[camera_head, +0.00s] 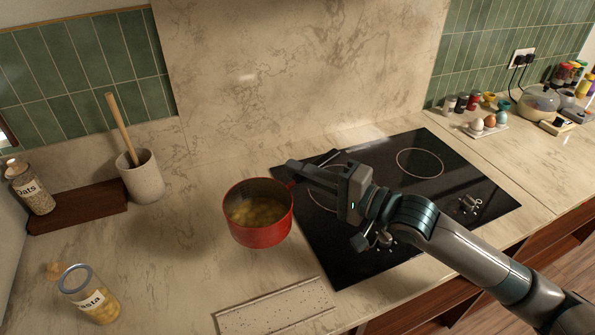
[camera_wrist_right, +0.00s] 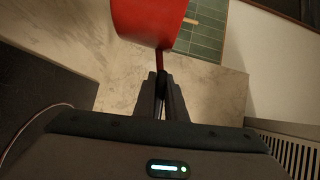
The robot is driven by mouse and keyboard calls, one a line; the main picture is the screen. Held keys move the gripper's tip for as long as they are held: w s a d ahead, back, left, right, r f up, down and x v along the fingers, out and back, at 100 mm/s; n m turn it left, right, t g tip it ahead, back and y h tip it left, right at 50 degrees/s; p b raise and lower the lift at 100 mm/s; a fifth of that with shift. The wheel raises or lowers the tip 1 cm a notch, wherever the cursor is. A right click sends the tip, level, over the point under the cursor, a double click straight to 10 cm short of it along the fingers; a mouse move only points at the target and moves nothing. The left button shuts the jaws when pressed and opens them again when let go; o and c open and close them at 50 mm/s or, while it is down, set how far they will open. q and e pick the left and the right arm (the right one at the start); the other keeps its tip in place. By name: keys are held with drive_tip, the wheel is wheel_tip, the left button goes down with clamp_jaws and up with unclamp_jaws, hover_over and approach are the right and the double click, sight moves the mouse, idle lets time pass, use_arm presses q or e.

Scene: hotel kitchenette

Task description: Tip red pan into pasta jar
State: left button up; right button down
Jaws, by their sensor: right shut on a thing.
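The red pan (camera_head: 262,236) has yellowish pieces of food inside and looks about level, left of the cooktop; I cannot tell how high it is above the counter. My right gripper (camera_head: 296,168) is shut on its handle, at the pan's back right. In the right wrist view the pan (camera_wrist_right: 148,22) shows beyond the closed fingers (camera_wrist_right: 161,82). The pasta jar (camera_head: 94,301) stands upright at the front left, apart from the pan, with an open grey-blue rim and yellowish contents. My left gripper is out of view.
A cork-coloured lid (camera_head: 54,270) is beside the jar. An oats jar (camera_head: 34,192), wooden board (camera_head: 80,206) and utensil crock (camera_head: 143,183) stand behind. A speckled board (camera_head: 275,307) lies in front. Counter between pan and pasta jar is clear. The black cooktop (camera_head: 437,190) is right.

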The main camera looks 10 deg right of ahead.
drive_tip(key=shift+a+r, duration=0.1)
drive_tip(key=shift+a, duration=0.1)
drive_tip(key=shift+s+a+m+t+h, duration=0.3)
drive_tip(key=shift+a+m+t+h, duration=0.2)
drive_tip(key=shift+a+t, duration=0.1)
drive_tip(key=shift+s+d+m+t+h, duration=0.15)
drive_tip(key=shift+d+m+t+h, duration=0.05)
drive_tip(key=shift+m+t+h, duration=0.6)
drive_tip(key=shift+d+f+m+h, duration=0.25)
drive_tip(key=shift+d+m+h, duration=0.1)
drive_tip(key=shift+h, duration=0.25)
drive_tip(key=s+d+f+m+t+h, duration=0.2)
drive_tip(key=s+d+f+m+h, duration=0.1)
drive_tip(key=d+h, duration=0.5)
drive_tip(key=shift+d+f+m+t+h, duration=0.3)
drive_tip(key=shift+d+f+m, duration=0.35)
drive_tip(key=shift+m, duration=0.6)
drive_tip(key=shift+a+f, duration=0.1)
drive_tip(key=shift+a, duration=0.1)
